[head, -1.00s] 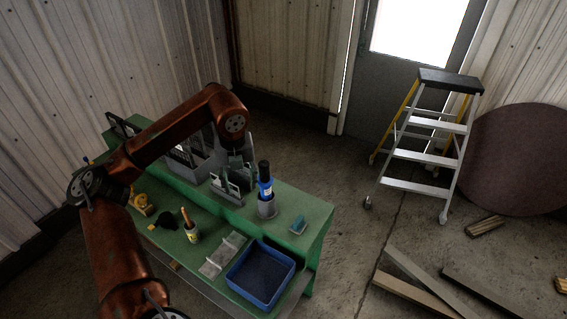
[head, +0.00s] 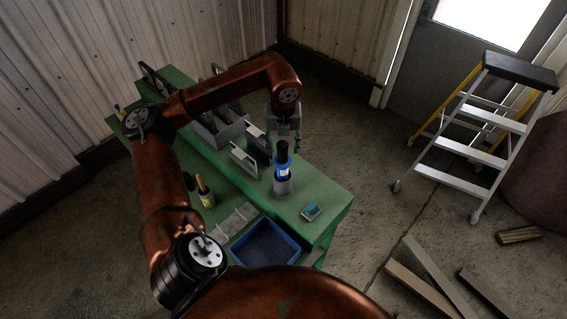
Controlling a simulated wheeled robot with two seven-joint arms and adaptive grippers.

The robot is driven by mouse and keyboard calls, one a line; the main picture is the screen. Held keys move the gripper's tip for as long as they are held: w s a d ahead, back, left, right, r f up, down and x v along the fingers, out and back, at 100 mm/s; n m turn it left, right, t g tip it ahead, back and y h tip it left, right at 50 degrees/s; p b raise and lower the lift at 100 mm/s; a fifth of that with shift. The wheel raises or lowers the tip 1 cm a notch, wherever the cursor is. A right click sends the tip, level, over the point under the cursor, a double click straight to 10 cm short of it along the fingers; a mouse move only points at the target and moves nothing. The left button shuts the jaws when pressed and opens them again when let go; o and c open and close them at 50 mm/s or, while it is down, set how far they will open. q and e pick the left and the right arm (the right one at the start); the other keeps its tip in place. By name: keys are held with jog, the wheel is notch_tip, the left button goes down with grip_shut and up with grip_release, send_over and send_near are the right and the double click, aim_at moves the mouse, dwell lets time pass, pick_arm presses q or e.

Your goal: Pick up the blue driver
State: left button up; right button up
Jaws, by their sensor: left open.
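The blue driver (head: 282,171) stands upright in a grey cup-like holder (head: 283,188) on the green bench (head: 318,188). It has a black upper part and a blue body with a pale label. My left gripper (head: 285,144) is open, with its fingers close to the driver's black top. From this angle I cannot tell whether they are around it or behind it, or whether they touch. Nothing shows held in the left gripper. My right gripper is not in view.
A blue tray (head: 296,243), a clear divided tray (head: 232,222), a small cup with an orange-handled tool (head: 206,195) and a teal block (head: 311,211) are on the bench. Grey panel racks (head: 222,132) stand left of the driver. A stepladder (head: 487,120) stands on the floor at right.

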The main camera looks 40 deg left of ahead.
pick_arm(q)
jog(key=shift+a+f, duration=0.1)
jog(key=shift+f, duration=1.05)
jog(key=shift+c, duration=0.5)
grip_shut()
jog(key=shift+r, duration=0.1)
